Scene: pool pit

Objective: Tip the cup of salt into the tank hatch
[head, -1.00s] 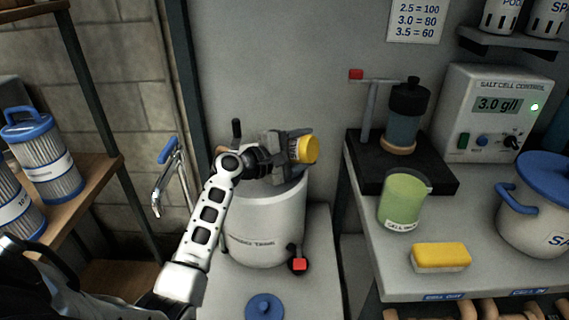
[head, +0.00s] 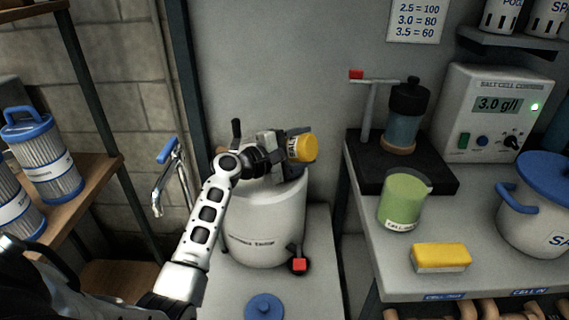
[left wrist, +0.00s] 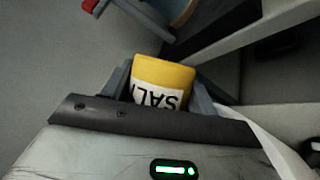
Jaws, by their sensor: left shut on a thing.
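My left gripper (head: 284,150) is shut on a yellow cup (head: 304,148) with a white label, above the tank. In the left wrist view the yellow cup (left wrist: 162,82) sits between the fingers, and its label reads "SALT" in part. In the head view the cup is tilted onto its side. The white round tank (head: 265,220) stands on a grey bench below my gripper. The tank's top and its hatch are mostly hidden behind my gripper and arm. A round blue lid (head: 264,307) lies on the bench in front of the tank. My right gripper is not in view.
A red-handled valve (head: 299,264) sticks out at the tank's front right. A tap (head: 165,180) stands left of the tank. On the right counter are a green cup (head: 404,201), a yellow sponge (head: 441,257), a black stand (head: 402,170) and a white pot (head: 537,220).

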